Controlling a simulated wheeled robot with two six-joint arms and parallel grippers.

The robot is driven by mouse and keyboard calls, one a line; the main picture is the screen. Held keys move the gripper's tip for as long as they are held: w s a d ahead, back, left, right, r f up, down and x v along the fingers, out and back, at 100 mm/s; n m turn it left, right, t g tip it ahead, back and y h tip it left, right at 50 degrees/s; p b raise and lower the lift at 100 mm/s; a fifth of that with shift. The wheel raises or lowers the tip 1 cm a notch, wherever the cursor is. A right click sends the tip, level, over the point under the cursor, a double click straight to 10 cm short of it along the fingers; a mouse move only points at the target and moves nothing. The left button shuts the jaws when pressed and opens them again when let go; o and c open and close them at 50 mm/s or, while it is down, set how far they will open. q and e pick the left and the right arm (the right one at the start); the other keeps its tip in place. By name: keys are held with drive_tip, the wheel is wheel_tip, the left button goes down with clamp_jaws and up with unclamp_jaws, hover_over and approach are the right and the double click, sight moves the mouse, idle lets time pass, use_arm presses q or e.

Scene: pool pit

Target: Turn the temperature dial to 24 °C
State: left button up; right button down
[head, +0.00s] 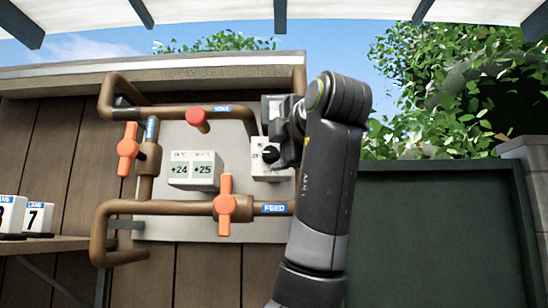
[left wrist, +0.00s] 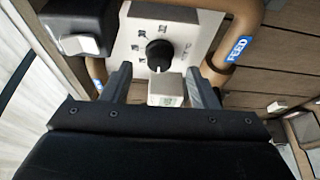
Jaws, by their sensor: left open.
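The temperature dial is a black round knob (left wrist: 159,55) on a pale plate (left wrist: 184,45) with small markings around it. In the head view the knob (head: 270,154) shows at the right end of the panel, partly behind my gripper. My left gripper (left wrist: 160,88) is open, with one finger on each side below the knob in the left wrist view and nothing held. In the head view the left gripper (head: 284,138) is close to the dial; contact cannot be told. Two white displays read +24 (head: 179,169) and +25 (head: 203,169). My right gripper is not in view.
Brown pipes (head: 118,207) frame the panel. Orange valve handles (head: 128,148) (head: 226,205) and a red knob (head: 197,118) stick out left of the dial. A blue FEED label (left wrist: 238,49) marks the pipe beside it. A dark green wall (head: 440,225) lies right.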

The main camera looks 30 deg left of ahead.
use_arm(q)
drive_tip(key=b+v, duration=0.3)
drive_tip(key=v, duration=1.1)
drive_tip(key=shift+r, duration=0.1)
drive_tip(key=shift+d, duration=0.1)
